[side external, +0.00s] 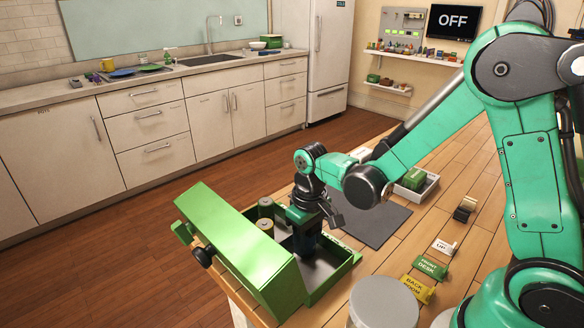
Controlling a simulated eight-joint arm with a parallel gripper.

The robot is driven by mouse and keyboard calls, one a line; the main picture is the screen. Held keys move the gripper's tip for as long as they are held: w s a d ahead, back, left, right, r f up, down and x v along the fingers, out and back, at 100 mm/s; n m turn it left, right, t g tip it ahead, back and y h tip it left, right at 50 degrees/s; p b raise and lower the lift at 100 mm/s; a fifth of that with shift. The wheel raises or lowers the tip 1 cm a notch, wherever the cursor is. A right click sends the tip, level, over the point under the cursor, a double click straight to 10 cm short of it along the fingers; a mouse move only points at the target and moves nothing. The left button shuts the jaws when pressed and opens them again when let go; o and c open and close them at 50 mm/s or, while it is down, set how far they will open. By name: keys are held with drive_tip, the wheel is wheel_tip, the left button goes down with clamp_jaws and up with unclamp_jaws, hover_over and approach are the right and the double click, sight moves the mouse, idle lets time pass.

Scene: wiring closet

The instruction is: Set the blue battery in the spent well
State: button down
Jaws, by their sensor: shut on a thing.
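A green box (331,274) with an upright green front panel stands at the near end of the wooden table. My gripper (308,222) points down over the box's right part and is shut on a dark blue battery (305,242), which looks upright. The battery's lower end is close to the box floor, but I cannot tell whether it touches. The front panel hides part of the interior, and no label marking the spent well is readable.
A dark grey mat (372,228) lies behind the box. A white tray (428,190) holds a green item (413,179). Tags reading "FRONT DESK" (431,268) and "BACK ROOM" (417,289) stand at right. A grey-lidded round container (383,300) stands at the near edge.

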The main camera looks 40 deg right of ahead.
drive_tip(key=c, duration=0.7)
unclamp_jaws()
drive_tip(key=shift+f, duration=0.1)
wheel_tip(320, 180, up, 12)
drive_tip(key=shift+r, duration=0.1)
drive_tip(key=shift+s+r, duration=0.15)
drive_tip(key=shift+s, duration=0.1)
drive_tip(key=shift+s+d+f+t, duration=0.1)
drive_tip(key=shift+s+t, duration=0.6)
drive_tip(key=shift+t, duration=0.5)
drive_tip(key=shift+s+f+t, duration=0.1)
drive_tip(key=shift+s+t, duration=0.65)
drive_tip(key=shift+t, duration=0.45)
drive_tip(key=shift+s+d+t, duration=0.1)
drive_tip(key=shift+s+t, duration=0.6)
drive_tip(key=shift+t, duration=0.5)
